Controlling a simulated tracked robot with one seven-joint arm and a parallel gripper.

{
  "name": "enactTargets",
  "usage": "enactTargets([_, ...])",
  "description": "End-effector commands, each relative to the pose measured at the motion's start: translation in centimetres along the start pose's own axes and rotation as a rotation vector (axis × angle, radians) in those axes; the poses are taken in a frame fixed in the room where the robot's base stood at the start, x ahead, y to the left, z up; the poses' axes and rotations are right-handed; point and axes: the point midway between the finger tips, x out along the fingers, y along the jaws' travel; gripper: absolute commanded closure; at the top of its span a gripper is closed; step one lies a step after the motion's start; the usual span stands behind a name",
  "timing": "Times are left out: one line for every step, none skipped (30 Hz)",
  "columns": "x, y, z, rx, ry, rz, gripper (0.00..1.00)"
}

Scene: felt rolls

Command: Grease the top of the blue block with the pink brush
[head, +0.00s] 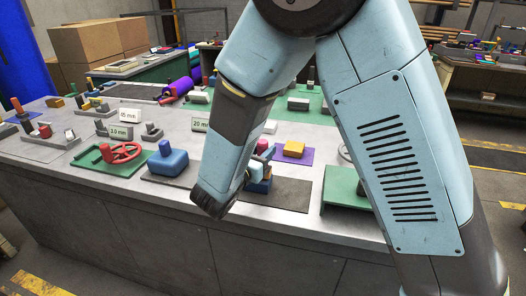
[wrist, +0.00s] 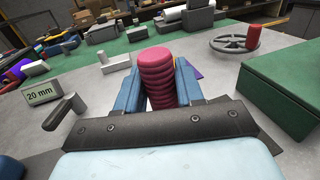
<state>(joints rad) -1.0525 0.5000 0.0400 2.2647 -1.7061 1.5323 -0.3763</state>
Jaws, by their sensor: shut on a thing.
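My gripper (wrist: 160,100) is shut on a pink, ribbed, upright handle, which I take to be the pink brush (wrist: 158,72). Its lower end is hidden in the wrist view. In the head view my gripper is partly behind my arm, with only a bit of pink showing at the brush's top (head: 262,146). Just below it, a dark blue block (head: 261,186) shows low beside my wrist, over a dark mat (head: 290,195). My arm hides part of it. I cannot tell whether the brush touches it.
A rounded blue piece with a knob (head: 167,161) lies on a mat to the left. A yellow block (head: 294,149) on a purple mat is behind my gripper. A green box (wrist: 292,88) stands at the right in the wrist view.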

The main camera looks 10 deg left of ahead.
Motion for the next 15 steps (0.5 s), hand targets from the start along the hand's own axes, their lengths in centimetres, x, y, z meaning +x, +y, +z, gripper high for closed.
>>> enactTargets([0.01,0.00,0.02,0.000,0.000,0.000,0.98])
enactTargets([0.01,0.00,0.02,0.000,0.000,0.000,0.98])
enactTargets([0.01,-0.01,0.02,0.000,0.000,0.000,0.98])
enactTargets([0.01,-0.01,0.01,0.000,0.000,0.000,0.98])
enactTargets([0.01,-0.01,0.00,0.000,0.000,0.000,0.98])
enactTargets([0.02,-0.01,-0.02,0.000,0.000,0.000,0.98])
enactTargets([0.02,-0.01,-0.05,0.000,0.000,0.000,0.98])
enactTargets([0.02,-0.01,-0.07,0.000,0.000,0.000,0.98])
enactTargets([0.02,-0.01,-0.12,0.000,0.000,0.000,0.98])
enactTargets([0.03,-0.01,-0.15,0.000,0.000,-0.001,0.98])
enactTargets([0.03,-0.01,-0.19,0.000,0.000,-0.001,0.98])
enactTargets([0.03,-0.02,-0.23,0.000,0.000,-0.001,0.98])
enactTargets([0.04,-0.02,-0.27,0.000,0.000,-0.001,0.98])
enactTargets([0.04,-0.02,-0.31,0.000,0.000,-0.001,0.98])
enactTargets([0.04,-0.02,-0.35,0.000,0.000,-0.001,0.98])
